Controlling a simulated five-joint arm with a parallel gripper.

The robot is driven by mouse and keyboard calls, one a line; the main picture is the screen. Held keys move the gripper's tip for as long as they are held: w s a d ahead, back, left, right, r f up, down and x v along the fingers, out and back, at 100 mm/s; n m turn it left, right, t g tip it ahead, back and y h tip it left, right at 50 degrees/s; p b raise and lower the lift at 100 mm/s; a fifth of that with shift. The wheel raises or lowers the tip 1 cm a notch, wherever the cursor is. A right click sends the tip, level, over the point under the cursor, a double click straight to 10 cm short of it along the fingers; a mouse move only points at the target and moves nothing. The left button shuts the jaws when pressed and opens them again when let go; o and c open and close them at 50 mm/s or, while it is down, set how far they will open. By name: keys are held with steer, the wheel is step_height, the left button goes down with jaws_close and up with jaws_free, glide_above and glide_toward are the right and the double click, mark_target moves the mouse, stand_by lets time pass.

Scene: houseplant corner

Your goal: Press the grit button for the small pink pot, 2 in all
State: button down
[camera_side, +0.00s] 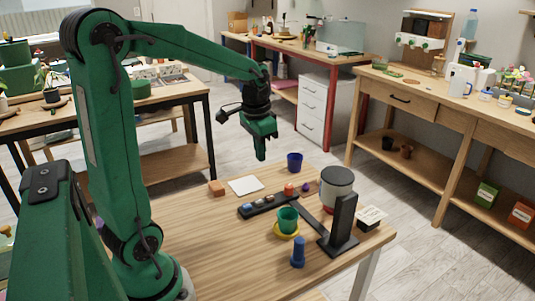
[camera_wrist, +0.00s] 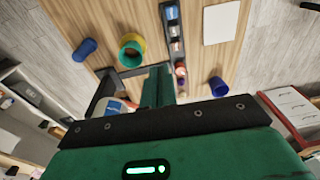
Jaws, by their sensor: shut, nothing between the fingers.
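My gripper (camera_side: 261,154) is shut and empty, held in the air above the far part of the wooden table. Its green fingers (camera_wrist: 158,86) point over the strip in the wrist view. The dark button strip (camera_side: 263,206) lies on the table with several small blocks or buttons; it also shows in the wrist view (camera_wrist: 166,42). A red-orange knob (camera_side: 289,189) and a purple one (camera_side: 306,188) are at its far end. I cannot read which is grit. No pink pot is discernible.
A dispenser with a grey-topped canister (camera_side: 337,190) on a black stand (camera_side: 344,222) is right of the strip. The near left table is clear.

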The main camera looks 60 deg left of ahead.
steer(key=g, duration=0.1)
glide_above(258, 201)
steer(key=shift+w+f, duration=0.1)
steer(key=shift+f, duration=1.45)
steer(key=shift+f, duration=0.15)
step_height(258, 201, down, 14)
steer(key=shift+r, duration=0.1)
steer(key=shift+d+f, duration=0.1)
steer(key=shift+f, duration=1)
steer(key=shift+r, duration=0.1)
step_height(258, 201, up, 14)
steer(key=shift+w+r, duration=0.15)
steer(key=shift+r, duration=0.05)
